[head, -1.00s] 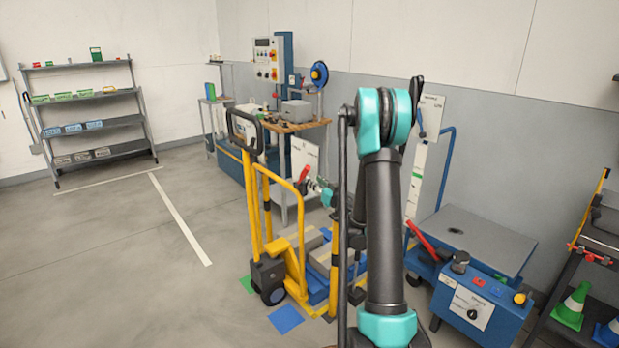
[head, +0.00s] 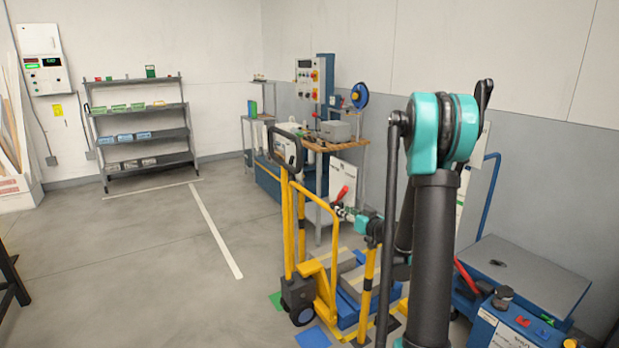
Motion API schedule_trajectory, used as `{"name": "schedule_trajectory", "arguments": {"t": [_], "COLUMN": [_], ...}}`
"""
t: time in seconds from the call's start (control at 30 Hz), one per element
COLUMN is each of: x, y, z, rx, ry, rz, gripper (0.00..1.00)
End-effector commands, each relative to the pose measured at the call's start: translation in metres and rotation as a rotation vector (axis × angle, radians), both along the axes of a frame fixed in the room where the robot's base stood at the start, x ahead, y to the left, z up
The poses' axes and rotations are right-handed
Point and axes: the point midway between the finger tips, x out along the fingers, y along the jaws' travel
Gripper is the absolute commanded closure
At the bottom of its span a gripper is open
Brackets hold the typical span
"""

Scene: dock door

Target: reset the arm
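My arm rises on the right of the head view, with teal joints and dark links, and bends over at the top. Its far end comes down behind the yellow hand truck (head: 317,270). There a teal wrist joint shows, with my gripper (head: 343,211) small to its left, close to a red lever-like part (head: 342,193). The fingers are too small and cluttered to tell whether they are open or shut, or whether they touch the red part.
A blue cart (head: 545,265) with a grey top stands right of my arm. A workbench (head: 345,145) with a control panel (head: 309,80) is behind the truck. A shelf rack (head: 145,132) with small bins stands at the back left. The floor (head: 130,260) at left is clear.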

Motion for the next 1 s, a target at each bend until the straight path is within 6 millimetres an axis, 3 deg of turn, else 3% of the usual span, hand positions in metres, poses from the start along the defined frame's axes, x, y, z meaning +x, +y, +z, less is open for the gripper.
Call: {"name": "schedule_trajectory", "arguments": {"t": [0.03,0.2,0.47,0.63,0.8,1.0], "x": [-0.017,-0.070,-0.165,-0.232,-0.297,-0.350], "y": [0.014,0.046,0.063,0.054,0.030,-0.001], "z": [0.002,-0.007,-0.036,-0.061,-0.084,-0.101], "rx": [-0.012,-0.053,-0.141,-0.209,-0.281,-0.343], "ry": [0.046,0.227,0.526,0.718,0.883,0.998], "rz": [0.029,0.093,0.094,0.024,-0.102,-0.253], "gripper": [0.69,0.69,0.69,0.69,0.69,0.69]}}
